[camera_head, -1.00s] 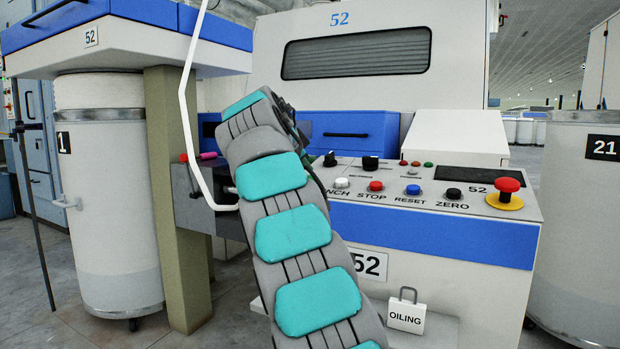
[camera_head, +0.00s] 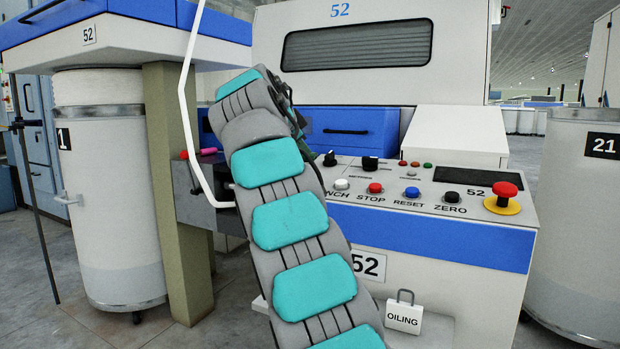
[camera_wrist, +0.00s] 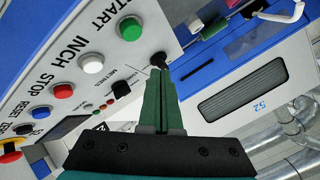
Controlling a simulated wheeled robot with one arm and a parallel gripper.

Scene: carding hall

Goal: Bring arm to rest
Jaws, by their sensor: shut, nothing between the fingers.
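My gripper (camera_wrist: 160,75) shows in the wrist view with its two green fingers together and nothing between them. Its tips appear near a black selector knob (camera_wrist: 158,60) on the control panel; I cannot tell whether they touch. In the head view my arm, with grey links and teal pads, rises in front of machine 52 and leans to the left. The gripper itself is mostly hidden behind the arm there. The control panel (camera_head: 398,227) carries a white, a red, a blue and a black button, and a red mushroom button (camera_head: 504,193) on a yellow base.
A white bent rod (camera_head: 184,95) stands left of my arm. A white can marked 1 (camera_head: 112,215) and a tan post (camera_head: 175,190) are at left. An OILING tag (camera_head: 403,315) sits low on the machine. A can marked 21 (camera_head: 590,230) is at right.

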